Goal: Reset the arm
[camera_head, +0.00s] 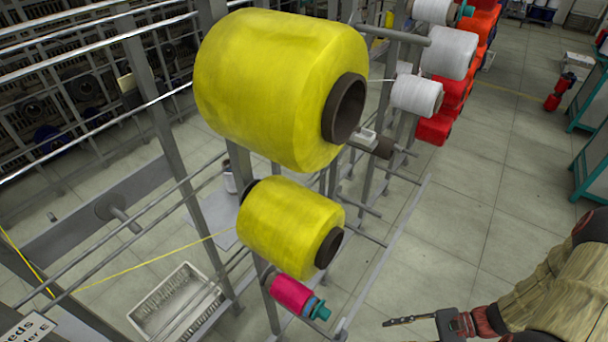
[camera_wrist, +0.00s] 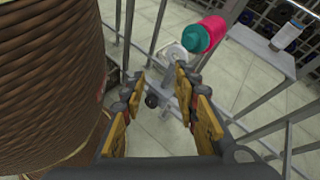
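My gripper (camera_head: 390,321) is at the lower right of the head view, apart from the bobbin rack. In the wrist view my gripper (camera_wrist: 158,92) has its two fingers spread, with nothing between them. Part of my arm (camera_head: 565,290) shows at the lower right corner of the head view. A pink bobbin with a teal end (camera_head: 292,294) sits low on the rack, left of my gripper. A pink and teal bobbin (camera_wrist: 205,35) also shows in the wrist view, beyond the fingers.
A large yellow bobbin (camera_head: 270,85) and a smaller yellow one (camera_head: 285,225) hang on the rack. A brown wound surface (camera_wrist: 45,80) fills the wrist view's left side. Floor (camera_head: 470,220) is clear right of the rack.

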